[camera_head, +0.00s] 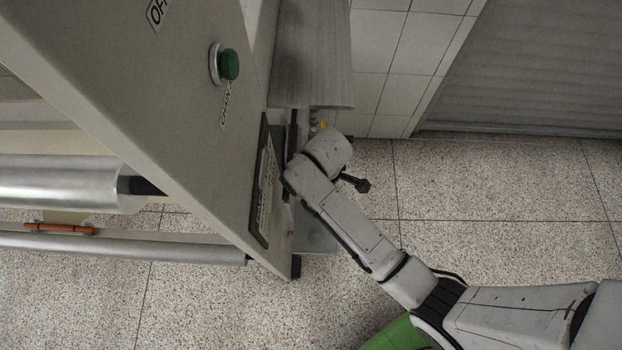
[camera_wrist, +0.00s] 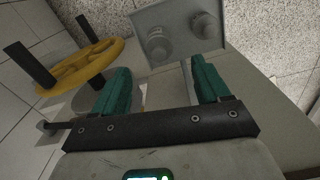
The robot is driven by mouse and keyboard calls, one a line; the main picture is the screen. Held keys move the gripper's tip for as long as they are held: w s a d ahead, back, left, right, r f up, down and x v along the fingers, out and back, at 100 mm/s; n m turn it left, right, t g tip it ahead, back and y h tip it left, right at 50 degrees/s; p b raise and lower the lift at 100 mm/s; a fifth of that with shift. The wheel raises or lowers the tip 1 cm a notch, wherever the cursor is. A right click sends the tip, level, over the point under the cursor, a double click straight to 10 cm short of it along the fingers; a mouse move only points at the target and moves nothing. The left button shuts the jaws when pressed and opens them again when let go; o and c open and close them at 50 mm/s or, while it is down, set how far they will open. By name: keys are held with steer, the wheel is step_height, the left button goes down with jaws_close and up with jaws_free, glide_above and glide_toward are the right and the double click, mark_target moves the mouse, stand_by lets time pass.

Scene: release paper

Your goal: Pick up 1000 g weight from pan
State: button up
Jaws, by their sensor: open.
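In the wrist view, my gripper (camera_wrist: 161,76) is open and empty, with its two green fingers apart. Beyond the fingertips, a grey square pan (camera_wrist: 178,17) holds two round grey metal weights. One weight (camera_wrist: 159,46) is at the pan's lower left, nearly in line with the gap between the fingers. The other weight (camera_wrist: 205,25) is at the upper right, beyond the right finger. I cannot read any marking that tells which one is 1000 g. In the head view, the gripper, pan and weights cannot be made out behind my arm and the machine.
A yellow handwheel (camera_wrist: 80,64) with black handles stands left of my gripper. The machine's grey side panel (camera_head: 190,120) with a green button (camera_head: 229,65) and a clipboard (camera_head: 263,190) is left of my arm. Speckled floor (camera_head: 500,200) to the right is clear.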

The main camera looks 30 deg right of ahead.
steer(key=shift+o, duration=0.2)
steer(key=f, duration=0.4)
steer(key=shift+w+a+f, duration=0.2)
steer(key=shift+w+f, duration=0.05)
steer(key=shift+w, duration=0.15)
steer(key=shift+w+a+f, duration=0.1)
steer(key=shift+f, duration=1.5)
steer(key=shift+w+f, duration=0.1)
steer(key=shift+f, duration=1.5)
jaws_close()
steer(key=shift+w, duration=0.1)
